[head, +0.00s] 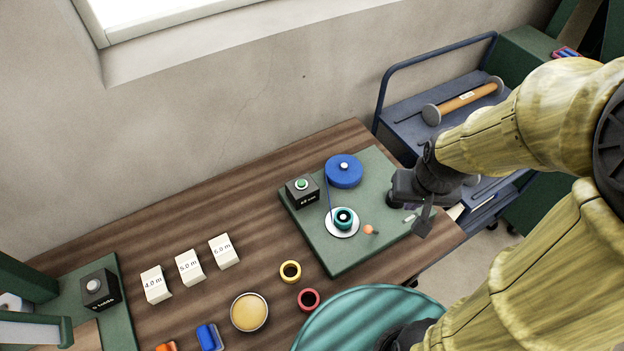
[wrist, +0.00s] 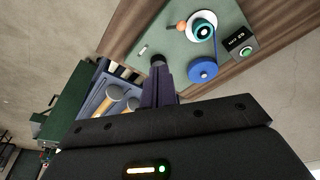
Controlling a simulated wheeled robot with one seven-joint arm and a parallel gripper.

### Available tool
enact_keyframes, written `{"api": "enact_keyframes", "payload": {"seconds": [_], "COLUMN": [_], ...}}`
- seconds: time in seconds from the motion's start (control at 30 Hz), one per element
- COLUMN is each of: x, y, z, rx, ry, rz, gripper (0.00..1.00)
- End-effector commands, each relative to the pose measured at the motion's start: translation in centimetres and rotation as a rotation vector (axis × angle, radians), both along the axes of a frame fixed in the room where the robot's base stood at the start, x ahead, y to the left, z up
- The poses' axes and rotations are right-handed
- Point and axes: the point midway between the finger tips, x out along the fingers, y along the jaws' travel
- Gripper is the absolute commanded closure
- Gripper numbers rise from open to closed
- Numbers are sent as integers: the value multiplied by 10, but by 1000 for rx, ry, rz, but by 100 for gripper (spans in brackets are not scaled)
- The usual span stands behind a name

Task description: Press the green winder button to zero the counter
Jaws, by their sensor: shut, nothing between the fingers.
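The green winder button (head: 301,184) sits on top of a small black counter box (head: 303,197) at the left back of the green winder board (head: 335,258). The box shows a white reading in cm; its digits are too small to read surely. The button also shows in the wrist view (wrist: 246,51), at the upper right. My gripper (head: 420,224) is over the right part of the board, well right of the button and apart from it. Its fingers are together and empty in the wrist view (wrist: 158,64).
A blue spool (head: 343,172) and a teal spool on a white disc (head: 342,228), joined by a blue strand, stand between my gripper and the counter box. An orange knob (head: 368,229) is near my gripper. A blue cart (head: 405,140) stands behind right.

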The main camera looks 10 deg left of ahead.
Motion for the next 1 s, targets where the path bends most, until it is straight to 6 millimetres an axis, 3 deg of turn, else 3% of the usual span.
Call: {"api": "enact_keyframes", "payload": {"seconds": [0.33, 0.47, 0.77, 1.0], "x": [1, 10, 70, 115], "y": [0, 5, 35, 81], "z": [0, -1, -12, -29], "rx": [1, 11, 136, 346], "ry": [-2, -17, -121, -169], "rz": [-5, -48, -343, -612], "gripper": [100, 100, 100, 100]}}
